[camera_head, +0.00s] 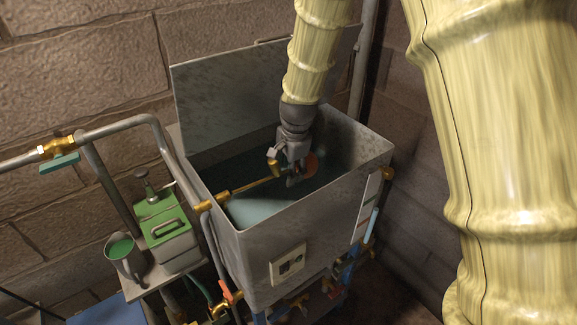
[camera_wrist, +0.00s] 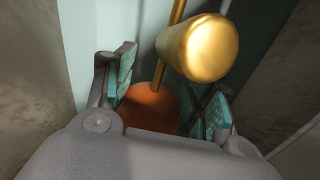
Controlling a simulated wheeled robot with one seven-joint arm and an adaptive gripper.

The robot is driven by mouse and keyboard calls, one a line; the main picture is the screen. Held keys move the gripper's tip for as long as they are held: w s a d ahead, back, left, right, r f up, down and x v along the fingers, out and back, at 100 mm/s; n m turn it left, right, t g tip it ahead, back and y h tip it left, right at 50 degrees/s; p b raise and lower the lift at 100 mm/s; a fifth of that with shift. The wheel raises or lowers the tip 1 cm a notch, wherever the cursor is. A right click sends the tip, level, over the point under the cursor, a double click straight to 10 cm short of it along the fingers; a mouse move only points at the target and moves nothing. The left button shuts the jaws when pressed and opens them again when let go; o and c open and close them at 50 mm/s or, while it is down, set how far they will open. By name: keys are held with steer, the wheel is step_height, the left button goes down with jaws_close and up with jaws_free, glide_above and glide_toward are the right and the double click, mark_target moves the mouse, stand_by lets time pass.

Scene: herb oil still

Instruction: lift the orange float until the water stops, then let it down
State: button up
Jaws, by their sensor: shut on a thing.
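The orange float (camera_head: 312,163) is inside the grey metal tank (camera_head: 262,238), at the end of a thin brass rod (camera_head: 250,187) from the tank's left wall. My gripper (camera_head: 293,178) reaches down into the tank from above and is shut on the float. In the wrist view the float (camera_wrist: 150,108) lies between the two green finger pads, partly hidden by the gripper body. A brass cylinder (camera_wrist: 198,48) stands close in front of it. A pale patch (camera_head: 262,212) shows below the rod; I cannot tell whether water is running.
The tank's lid (camera_head: 225,95) stands open at the back. A pipe with a teal-handled brass valve (camera_head: 58,158) runs on the left. A green-topped can (camera_head: 165,225) and a metal mug (camera_head: 122,256) stand on a small shelf beside the tank. The tank walls surround my gripper closely.

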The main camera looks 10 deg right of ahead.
steer(key=shift+s+f+b, duration=0.1)
steer(key=shift+f+b, duration=0.2)
steer(key=shift+f, duration=0.85)
steer(key=o, duration=1)
steer(key=shift+d, duration=0.1)
steer(key=shift+o, duration=0.6)
steer(key=shift+d, duration=0.2)
steer(key=shift+a+r, duration=0.25)
steer(key=shift+a, duration=0.05)
step_height(320, 180, up, 11)
steer(key=s+d, duration=0.1)
steer(key=s, duration=0.1)
steer(key=shift+r, duration=0.1)
